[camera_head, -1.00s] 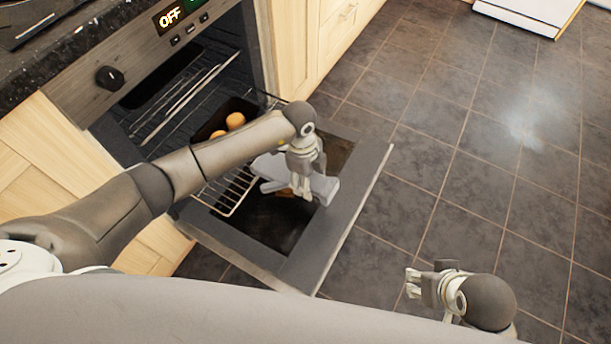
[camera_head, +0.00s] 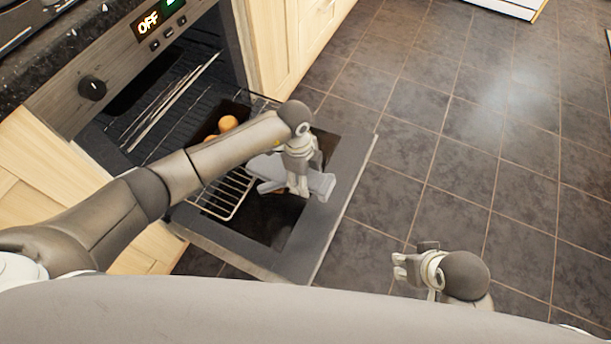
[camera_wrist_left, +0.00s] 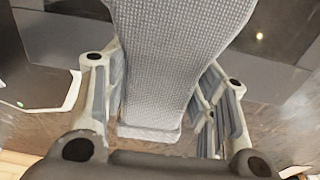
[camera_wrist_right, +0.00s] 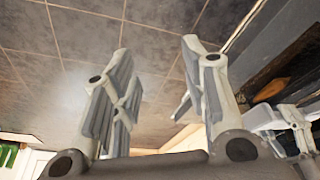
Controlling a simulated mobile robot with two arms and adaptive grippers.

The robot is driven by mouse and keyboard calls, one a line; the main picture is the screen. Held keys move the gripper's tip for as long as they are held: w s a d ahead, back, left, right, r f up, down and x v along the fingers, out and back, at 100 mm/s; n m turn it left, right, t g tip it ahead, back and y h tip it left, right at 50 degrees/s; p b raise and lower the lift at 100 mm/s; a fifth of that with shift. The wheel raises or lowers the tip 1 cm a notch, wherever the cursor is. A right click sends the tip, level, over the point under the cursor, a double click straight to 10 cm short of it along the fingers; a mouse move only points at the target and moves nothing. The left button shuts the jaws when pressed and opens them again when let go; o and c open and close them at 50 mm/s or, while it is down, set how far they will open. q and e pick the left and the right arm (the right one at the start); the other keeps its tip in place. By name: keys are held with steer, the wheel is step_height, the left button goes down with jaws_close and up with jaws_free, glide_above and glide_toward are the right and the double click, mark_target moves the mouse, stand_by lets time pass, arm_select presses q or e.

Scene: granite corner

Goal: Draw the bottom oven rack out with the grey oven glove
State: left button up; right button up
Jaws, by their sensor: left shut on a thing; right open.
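The bottom oven rack (camera_head: 229,194) is a wire grid that sticks out of the oven over the lowered door (camera_head: 338,196). My left gripper (camera_head: 299,190) is shut on the grey oven glove (camera_head: 318,184), above the door and by the rack's front end. The glove's woven grey surface (camera_wrist_left: 180,60) fills the middle of the left wrist view between the fingers. The glove and hand hide the rack's front edge, so I cannot tell whether they touch it. My right gripper (camera_head: 401,268) is open and empty over the floor, right of the door.
A dark tin with round orange-brown items (camera_head: 228,123) sits towards the back of the rack. An upper rack (camera_head: 172,105) is inside the oven. The control panel (camera_head: 93,88) reads OFF. Wooden cabinets (camera_head: 285,50) flank the oven. The tiled floor (camera_head: 450,150) to the right is clear.

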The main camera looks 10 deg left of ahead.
arm_select(q)
steer(key=shift+a+r+p, duration=0.15)
steer(key=shift+r+p, duration=0.5)
steer(key=shift+r, duration=0.1)
steer(key=shift+w+a+r+p, duration=0.1)
steer(key=shift+r+p, duration=0.6)
steer(key=shift+p, duration=0.1)
arm_select(e)
step_height(320, 180, down, 10)
steer(key=shift+a+f+g, duration=0.15)
steer(key=shift+f+g, duration=0.05)
steer(key=shift+g, duration=0.1)
steer(key=shift+w, duration=0.1)
arm_select(q)
steer(key=s+d+r+p, duration=0.3)
steer(key=s+d, duration=0.1)
steer(key=d, duration=0.7)
steer(key=shift+d+p, duration=0.2)
steer(key=shift+p, duration=0.1)
arm_select(e)
steer(key=s+f, duration=0.5)
steer(key=f, duration=0.5)
steer(key=shift+s+d+f+g, duration=0.25)
steer(key=shift+d+f+g, duration=0.15)
steer(key=shift+s, duration=0.15)
